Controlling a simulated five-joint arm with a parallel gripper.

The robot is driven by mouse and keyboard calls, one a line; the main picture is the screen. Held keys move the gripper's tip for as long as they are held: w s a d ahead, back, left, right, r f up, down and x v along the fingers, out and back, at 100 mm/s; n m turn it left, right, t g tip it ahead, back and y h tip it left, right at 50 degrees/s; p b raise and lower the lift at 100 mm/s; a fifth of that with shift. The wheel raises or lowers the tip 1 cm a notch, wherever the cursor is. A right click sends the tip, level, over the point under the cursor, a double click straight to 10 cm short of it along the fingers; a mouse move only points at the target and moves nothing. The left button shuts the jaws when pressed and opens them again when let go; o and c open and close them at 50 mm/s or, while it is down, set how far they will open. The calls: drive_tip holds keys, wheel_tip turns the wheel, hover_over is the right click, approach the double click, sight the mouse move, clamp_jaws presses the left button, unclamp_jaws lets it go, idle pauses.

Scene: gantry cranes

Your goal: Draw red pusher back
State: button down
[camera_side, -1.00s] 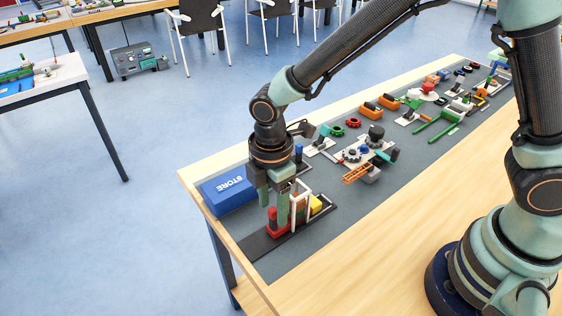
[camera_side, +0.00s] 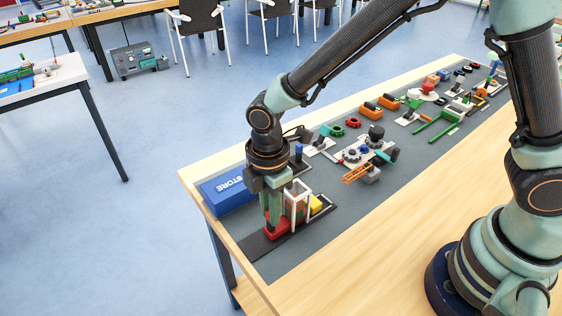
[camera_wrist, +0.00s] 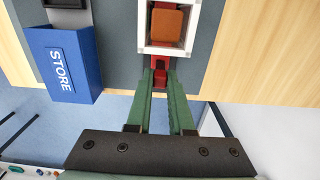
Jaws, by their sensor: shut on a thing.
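The red pusher (camera_side: 278,229) sits low on the dark track (camera_side: 256,244), beside the white gantry frame (camera_side: 299,198). My gripper (camera_side: 271,218) is lowered over the pusher, its green fingers shut on the pusher's upright part, which they mostly hide in the side view. In the wrist view the pusher (camera_wrist: 161,74) shows between the fingertips (camera_wrist: 160,82), just in front of the white frame (camera_wrist: 146,48). An orange-brown block (camera_wrist: 166,22) stands inside that frame.
A blue STORE box (camera_side: 225,188) stands close to the left of my gripper. Other mechanisms fill the grey mat farther right. The track's near-left end is clear, close to the table edge.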

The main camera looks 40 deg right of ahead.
drive_tip(key=shift+a, duration=2.6)
drive_tip(key=c, duration=0.7)
unclamp_jaws()
drive_tip(key=shift+d, duration=0.1)
drive_tip(key=shift+r, duration=0.1)
wheel_tip(320, 180, up, 7)
drive_tip(key=shift+f, duration=0.1)
